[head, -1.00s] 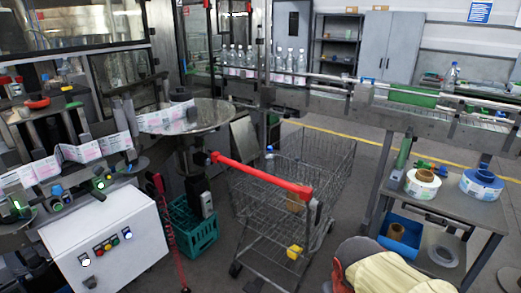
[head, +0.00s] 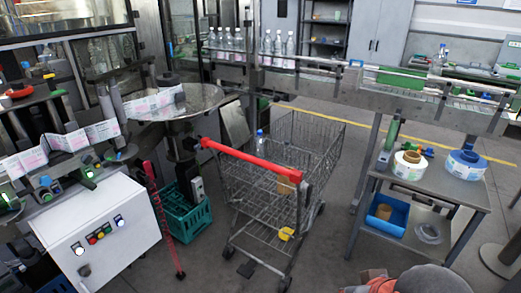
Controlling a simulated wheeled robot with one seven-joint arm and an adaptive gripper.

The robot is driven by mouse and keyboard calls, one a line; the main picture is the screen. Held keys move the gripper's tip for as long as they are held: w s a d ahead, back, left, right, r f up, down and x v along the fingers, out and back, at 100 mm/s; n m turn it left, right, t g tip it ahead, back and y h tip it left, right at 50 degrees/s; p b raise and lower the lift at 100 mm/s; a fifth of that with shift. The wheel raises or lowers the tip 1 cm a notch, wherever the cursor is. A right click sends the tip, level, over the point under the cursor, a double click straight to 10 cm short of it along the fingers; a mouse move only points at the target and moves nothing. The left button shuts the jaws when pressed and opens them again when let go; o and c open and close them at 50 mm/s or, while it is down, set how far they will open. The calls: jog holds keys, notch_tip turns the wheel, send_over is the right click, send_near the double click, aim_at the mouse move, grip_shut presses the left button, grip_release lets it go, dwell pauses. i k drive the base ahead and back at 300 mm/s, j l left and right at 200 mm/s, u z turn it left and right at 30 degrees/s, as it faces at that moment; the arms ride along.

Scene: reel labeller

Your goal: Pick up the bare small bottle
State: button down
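A small clear bottle with a blue cap (head: 261,140) stands upright in the shopping cart (head: 255,190), behind its red handle; the handle and wires hide its lower part, and I cannot tell if it is bare. Another clear bottle with a blue cap (head: 442,54) stands at the back right, beyond the conveyor; it is too small to tell if it has a label. Several clear bottles (head: 228,42) with pinkish labels low on them stand on the conveyor at the back.
The labelling machine with a round steel table (head: 195,103) and a white control box (head: 95,230) fills the left. A green crate (head: 185,217) stands beside the cart. A steel side table (head: 455,193) with label reels stands right. Open floor (head: 330,235) lies between.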

aim_at(259, 148)
jog(key=i+l+u, duration=0.35)
jog(key=i+l, duration=0.5)
jog(key=i, duration=0.25)
jog(key=i+l+u, duration=0.3)
jog(key=i+l, duration=0.7)
jog(key=l, duration=0.15)
